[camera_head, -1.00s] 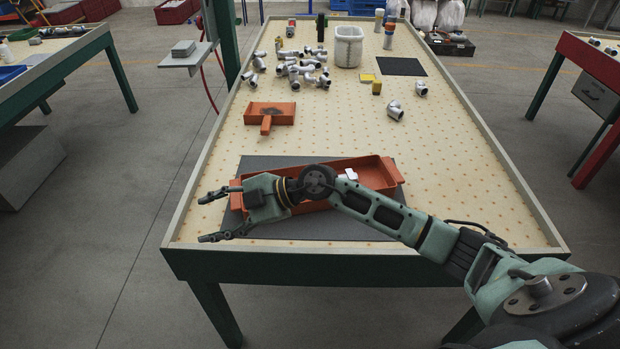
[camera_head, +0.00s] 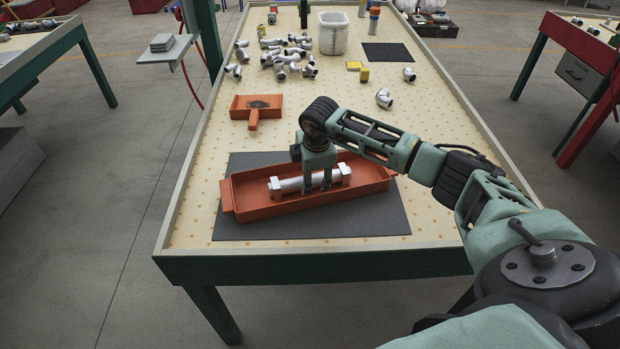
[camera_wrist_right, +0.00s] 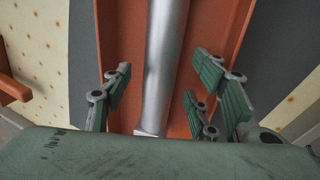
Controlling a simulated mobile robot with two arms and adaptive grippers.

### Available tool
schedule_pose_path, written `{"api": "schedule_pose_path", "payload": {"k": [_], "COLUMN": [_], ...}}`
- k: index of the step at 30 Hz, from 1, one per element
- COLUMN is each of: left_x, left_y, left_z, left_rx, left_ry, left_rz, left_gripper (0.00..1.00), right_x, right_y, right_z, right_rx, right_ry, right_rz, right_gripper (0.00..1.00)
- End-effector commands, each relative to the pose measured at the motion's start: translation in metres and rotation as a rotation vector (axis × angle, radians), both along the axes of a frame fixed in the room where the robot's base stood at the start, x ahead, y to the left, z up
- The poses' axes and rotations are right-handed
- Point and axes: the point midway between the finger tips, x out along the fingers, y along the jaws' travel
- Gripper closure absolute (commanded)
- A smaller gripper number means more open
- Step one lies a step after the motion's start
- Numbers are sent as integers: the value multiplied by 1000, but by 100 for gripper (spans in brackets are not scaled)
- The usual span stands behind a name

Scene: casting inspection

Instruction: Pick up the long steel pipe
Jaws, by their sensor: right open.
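In the right wrist view the pipe (camera_wrist_right: 164,65) runs upright through the picture, between my open fingers. My right gripper (camera_head: 317,197) points down over the tray, its fingers reaching down at the pipe, right of its middle. In the wrist view the right gripper (camera_wrist_right: 165,95) has its fingers apart on both sides of the pipe, with gaps to it. My left gripper is not in view.
The tray sits on a dark mat (camera_head: 370,222) at the table's near edge. Behind it are a small orange tray (camera_head: 275,103), several pipe fittings (camera_head: 285,58), a white bin (camera_head: 333,35) and a dark pad (camera_head: 388,53). The table's right side is mostly clear.

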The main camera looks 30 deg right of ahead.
Motion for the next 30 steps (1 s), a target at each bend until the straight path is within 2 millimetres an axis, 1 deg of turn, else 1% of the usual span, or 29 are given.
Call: {"api": "schedule_pose_path", "payload": {"k": [1,4,12,30], "left_x": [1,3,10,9], "left_y": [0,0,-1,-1], "left_z": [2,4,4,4], "left_rx": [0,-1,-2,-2], "left_ry": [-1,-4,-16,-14], "left_rz": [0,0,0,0], "left_gripper": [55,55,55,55], "right_x": [1,4,5,5], "right_y": [1,0,0,0], "right_z": [-7,-16,-19,-18], "right_rx": [2,2,2,2], "right_ry": [3,1,-2,-2], "right_rz": [0,1,3,3], "right_gripper": [46,46,47,100]}}
